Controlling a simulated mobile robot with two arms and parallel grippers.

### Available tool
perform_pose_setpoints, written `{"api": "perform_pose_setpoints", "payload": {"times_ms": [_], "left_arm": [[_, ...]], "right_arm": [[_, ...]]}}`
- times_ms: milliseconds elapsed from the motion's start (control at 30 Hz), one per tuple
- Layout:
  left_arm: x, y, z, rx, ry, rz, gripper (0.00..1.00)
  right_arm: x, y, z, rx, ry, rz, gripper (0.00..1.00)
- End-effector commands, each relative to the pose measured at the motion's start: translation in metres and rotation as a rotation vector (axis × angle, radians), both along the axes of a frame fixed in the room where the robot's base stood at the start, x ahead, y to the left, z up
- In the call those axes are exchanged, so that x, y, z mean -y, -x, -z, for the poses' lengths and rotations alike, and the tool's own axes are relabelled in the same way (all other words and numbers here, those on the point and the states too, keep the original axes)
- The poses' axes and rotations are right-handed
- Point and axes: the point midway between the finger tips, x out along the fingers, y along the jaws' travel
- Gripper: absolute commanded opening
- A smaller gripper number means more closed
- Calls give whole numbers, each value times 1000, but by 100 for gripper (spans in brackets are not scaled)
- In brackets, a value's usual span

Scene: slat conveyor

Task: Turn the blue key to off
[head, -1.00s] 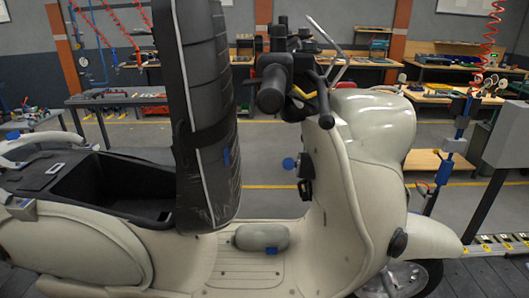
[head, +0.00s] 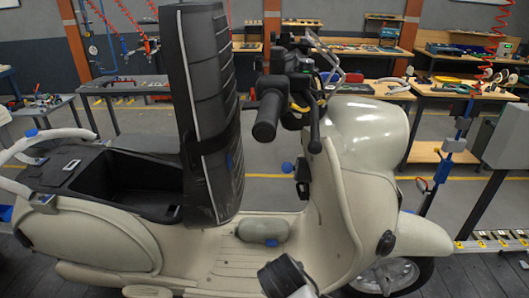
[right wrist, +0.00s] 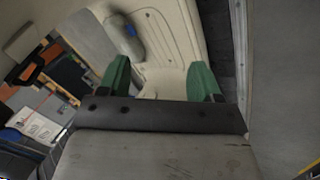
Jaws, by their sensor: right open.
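The blue key (head: 287,167) shows in the head view as a small round blue head. It sticks out to the left of a black lock housing (head: 302,174) on the inner side of the scooter's cream front shield (head: 333,205). Its exact turn angle is too small to read. My right gripper (right wrist: 160,76) shows in the right wrist view with two green fingers spread apart and nothing between them. In the head view, a dark part of my right arm is at the bottom centre, below and apart from the key. My left gripper is in neither view.
A grey-green canister (head: 263,230) with a blue tab lies on the footboard (head: 235,262). The raised black seat (head: 210,115) stands left of the key. The handlebar grip (head: 268,117) hangs above it. Open space lies between seat and shield.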

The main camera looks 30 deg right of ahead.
Motion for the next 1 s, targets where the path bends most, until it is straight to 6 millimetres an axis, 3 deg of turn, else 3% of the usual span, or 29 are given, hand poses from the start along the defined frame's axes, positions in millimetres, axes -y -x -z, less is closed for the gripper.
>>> {"api": "perform_pose_setpoints", "payload": {"times_ms": [33, 100, 300, 400, 533, 733, 1000], "left_arm": [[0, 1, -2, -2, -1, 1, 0], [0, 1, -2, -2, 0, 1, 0], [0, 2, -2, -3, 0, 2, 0], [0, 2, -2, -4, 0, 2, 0], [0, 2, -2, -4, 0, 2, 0], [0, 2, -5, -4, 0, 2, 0], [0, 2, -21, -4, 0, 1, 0]], "right_arm": [[6, -25, -22, 10, 60, -14, 64], [15, -54, -49, -1, 153, -35, 64], [34, -127, -136, -73, 389, -78, 64], [38, -150, -177, -116, 474, -90, 64], [42, -166, -215, -160, 542, -97, 64], [46, -173, -231, -187, 576, -101, 64], [76, -184, -207, -191, 575, -100, 64]]}}
